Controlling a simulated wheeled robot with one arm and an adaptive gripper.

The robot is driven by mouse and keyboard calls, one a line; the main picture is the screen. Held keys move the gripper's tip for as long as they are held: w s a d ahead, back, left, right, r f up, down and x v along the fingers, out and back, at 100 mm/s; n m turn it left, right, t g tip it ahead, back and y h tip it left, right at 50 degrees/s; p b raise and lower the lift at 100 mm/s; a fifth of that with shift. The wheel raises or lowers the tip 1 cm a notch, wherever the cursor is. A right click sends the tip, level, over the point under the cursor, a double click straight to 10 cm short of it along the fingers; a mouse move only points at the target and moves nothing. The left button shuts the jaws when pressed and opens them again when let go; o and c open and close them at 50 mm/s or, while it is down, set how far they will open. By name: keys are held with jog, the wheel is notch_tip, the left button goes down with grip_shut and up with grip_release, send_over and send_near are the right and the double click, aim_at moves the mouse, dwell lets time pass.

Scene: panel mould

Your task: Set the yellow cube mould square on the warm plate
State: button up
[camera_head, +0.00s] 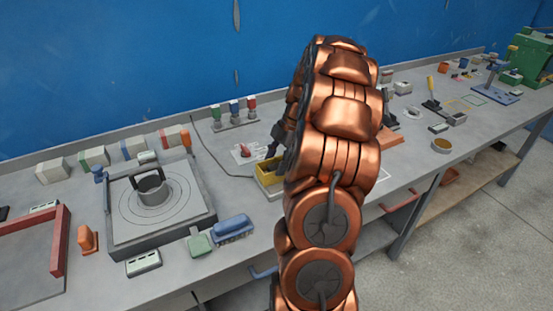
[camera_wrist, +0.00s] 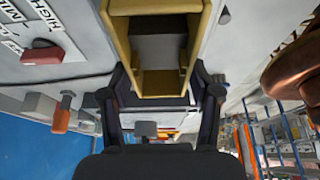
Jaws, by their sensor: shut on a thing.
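The yellow cube mould (camera_head: 266,174) shows just left of my arm in the head view, partly hidden behind it. In the wrist view the mould (camera_wrist: 122,22) fills the top middle, with yellow walls around a grey inside. My gripper (camera_wrist: 161,80) is shut on it, one dark finger at each side. In the head view part of my gripper (camera_head: 273,147) shows above the mould. The mould is at or close above the grey bench; I cannot tell if it touches. I cannot clearly pick out the warm plate; my arm hides much of that area.
A white panel with a red switch (camera_head: 245,152) lies left of the mould, near a dark cable. The bench right of my arm is cluttered.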

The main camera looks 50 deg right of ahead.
jog(key=shift+f, duration=0.15)
jog(key=o, duration=1.3)
jog(key=shift+r, duration=0.3)
jog(key=shift+d+r, duration=0.15)
jog(key=b+v, duration=0.3)
jog(key=v, duration=0.8)
jog(key=shift+r, duration=0.15)
jog(key=shift+s, duration=0.15)
